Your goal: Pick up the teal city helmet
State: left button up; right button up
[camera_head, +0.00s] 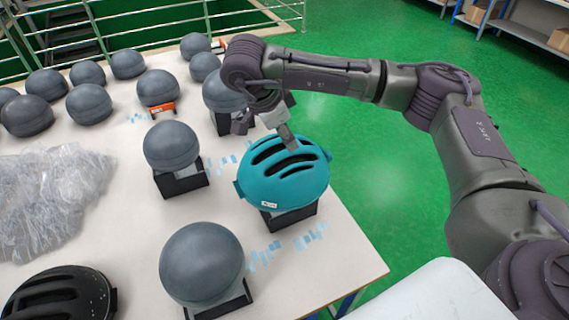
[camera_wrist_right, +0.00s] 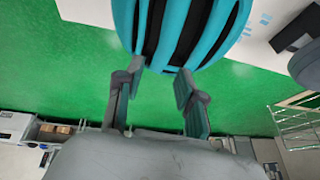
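The teal city helmet (camera_head: 286,178) has black vents and rests on a dark block stand (camera_head: 289,218) near the table's right edge. In the right wrist view the helmet (camera_wrist_right: 183,30) fills the top middle. My right gripper (camera_head: 284,138) is over the helmet's far upper side, with a fingertip at or very near the shell. In the right wrist view its two fingers (camera_wrist_right: 160,80) are spread apart, with their tips at the helmet's lower edge. I cannot tell whether they touch it. My left gripper is out of view.
Several grey domes on stands share the white table (camera_head: 115,220), one close in front (camera_head: 201,264) and one left of the helmet (camera_head: 171,147). A black helmet (camera_head: 62,294) is at the bottom left. Clear plastic wrap (camera_head: 50,195) lies at the left. Green floor is free beyond the table's right edge.

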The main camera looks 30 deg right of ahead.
jog(key=shift+d+f+p, duration=0.1)
jog(key=shift+f+p, duration=0.25)
jog(key=shift+f, duration=0.05)
jog(key=x, duration=0.1)
jog(key=p+x, duration=0.1)
jog(key=x, duration=0.1)
jog(key=shift+w+f, duration=0.3)
jog(key=shift+f, duration=0.05)
jog(key=shift+d+f, duration=0.1)
jog(key=shift+f, duration=0.2)
grip_shut()
